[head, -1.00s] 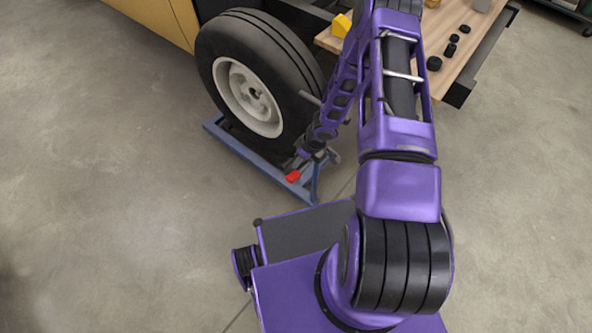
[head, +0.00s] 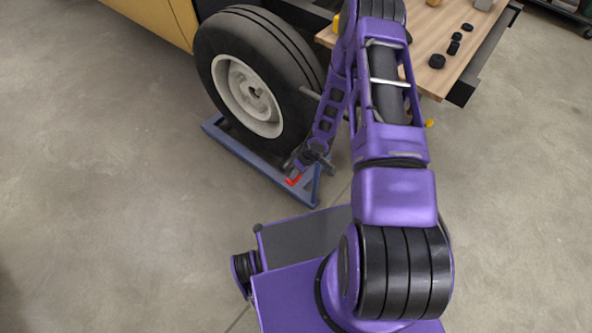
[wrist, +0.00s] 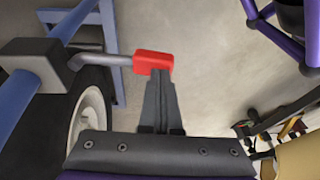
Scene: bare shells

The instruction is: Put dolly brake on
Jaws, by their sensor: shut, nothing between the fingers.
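The blue wheel dolly (head: 245,154) stands on the floor with a large black tyre (head: 262,75) on it. Its brake is a grey bent rod with a red end pad (head: 293,181) at the dolly's near right corner. In the wrist view the red pad (wrist: 153,63) sits on the rod, which comes from a dark block (wrist: 35,62) on the blue frame (wrist: 95,20). My gripper (wrist: 158,78) is shut and empty, its fingertips at the red pad's lower edge. They look in contact, but I cannot be sure. In the head view my gripper (head: 301,168) partly covers the pad.
A wooden workbench (head: 440,75) with small black parts (head: 437,61) stands behind my arm at the upper right. A yellow panel (head: 160,18) is at the upper left. The concrete floor left of the dolly is clear.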

